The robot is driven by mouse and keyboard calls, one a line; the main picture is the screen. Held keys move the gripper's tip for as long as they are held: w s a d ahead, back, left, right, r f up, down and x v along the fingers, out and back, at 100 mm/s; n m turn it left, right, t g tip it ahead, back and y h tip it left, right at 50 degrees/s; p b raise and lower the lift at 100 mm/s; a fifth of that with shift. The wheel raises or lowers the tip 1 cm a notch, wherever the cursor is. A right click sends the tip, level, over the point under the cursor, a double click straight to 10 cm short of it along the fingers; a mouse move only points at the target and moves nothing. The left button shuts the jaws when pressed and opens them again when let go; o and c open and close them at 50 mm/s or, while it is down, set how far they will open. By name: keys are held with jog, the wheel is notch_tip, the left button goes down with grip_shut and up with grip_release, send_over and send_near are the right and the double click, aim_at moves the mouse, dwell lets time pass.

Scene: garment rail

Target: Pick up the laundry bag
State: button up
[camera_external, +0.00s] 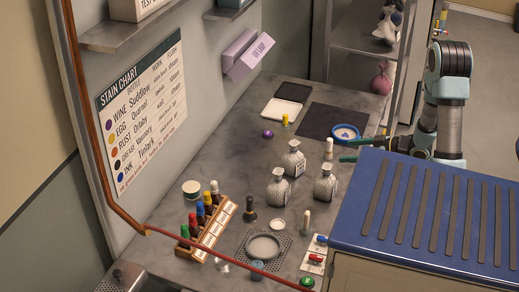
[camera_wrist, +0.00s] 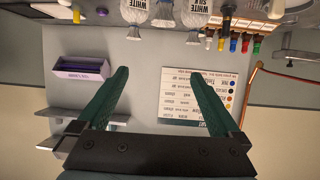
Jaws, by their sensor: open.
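Three grey, tied-neck bags stand on the grey counter (camera_external: 215,165): a back one (camera_external: 293,164), a front left one (camera_external: 277,192) and a front right one (camera_external: 325,188). Similar bags show at the top of the wrist view (camera_wrist: 196,14), with tags reading "WHITE SILK". I cannot tell which one the task means. A pink bag (camera_external: 380,80) and a pale bag (camera_external: 387,28) sit on shelves at the back. My gripper (camera_external: 357,150), with green fingers, points left, right of the back grey bag. It is open and empty in the wrist view (camera_wrist: 160,74).
A small pale upright item (camera_external: 328,148) stands near my fingers, close to a blue-rimmed dish (camera_external: 345,133). A blue ribbed top (camera_external: 430,215) fills the front right. A rack of coloured bottles (camera_external: 210,222) is at front left. The middle-left counter is mostly clear.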

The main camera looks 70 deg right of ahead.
aim_at(335, 182)
jog(key=f, duration=1.3)
jog(key=shift+w, duration=0.25)
jog(key=p+x, duration=0.2)
jog(key=x, duration=0.3)
jog(key=shift+w+f, duration=0.15)
jog(key=shift+w, duration=0.1)
jog(key=p+x, duration=0.3)
jog(key=x, duration=0.1)
jog(key=shift+w, duration=0.3)
jog(key=shift+w+f, duration=0.25)
jog(key=shift+c, duration=0.2)
jog(key=c, duration=1.2)
